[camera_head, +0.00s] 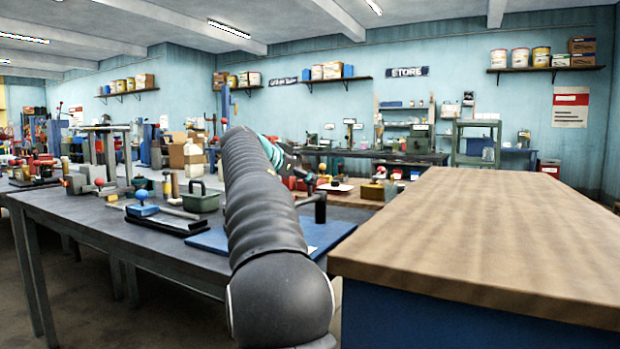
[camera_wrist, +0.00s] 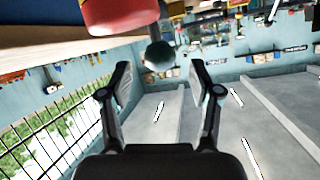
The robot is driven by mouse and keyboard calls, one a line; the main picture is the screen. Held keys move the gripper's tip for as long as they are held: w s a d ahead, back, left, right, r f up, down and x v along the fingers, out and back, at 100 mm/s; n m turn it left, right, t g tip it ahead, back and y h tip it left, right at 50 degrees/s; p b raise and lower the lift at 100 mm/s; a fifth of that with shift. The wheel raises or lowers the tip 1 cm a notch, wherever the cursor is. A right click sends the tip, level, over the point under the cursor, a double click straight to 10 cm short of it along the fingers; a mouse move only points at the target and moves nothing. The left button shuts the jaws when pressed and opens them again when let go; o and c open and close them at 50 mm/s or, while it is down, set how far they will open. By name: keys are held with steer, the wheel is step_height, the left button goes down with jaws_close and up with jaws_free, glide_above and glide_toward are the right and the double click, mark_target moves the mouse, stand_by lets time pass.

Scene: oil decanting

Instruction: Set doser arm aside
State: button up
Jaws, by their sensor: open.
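In the wrist view my gripper (camera_wrist: 160,68) is open, its two dark fingers well apart with nothing gripped between them. A dark grey ball (camera_wrist: 159,55) shows beyond the fingertips, close to a red rounded part (camera_wrist: 118,15); I cannot tell whether they belong to the doser arm. In the head view my arm reaches away over the workbench and hides what lies behind it, including most of my gripper. A black post with a side bar (camera_head: 319,207) stands by the blue mat (camera_head: 330,235), right of my arm. I cannot surely identify the doser arm.
A bare wooden-topped bench (camera_head: 480,240) stands close on the right. The wrist view is tilted and shows ceiling and a barred window (camera_wrist: 45,135).

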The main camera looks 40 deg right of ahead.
steer(key=shift+x, duration=2.25)
jaws_close()
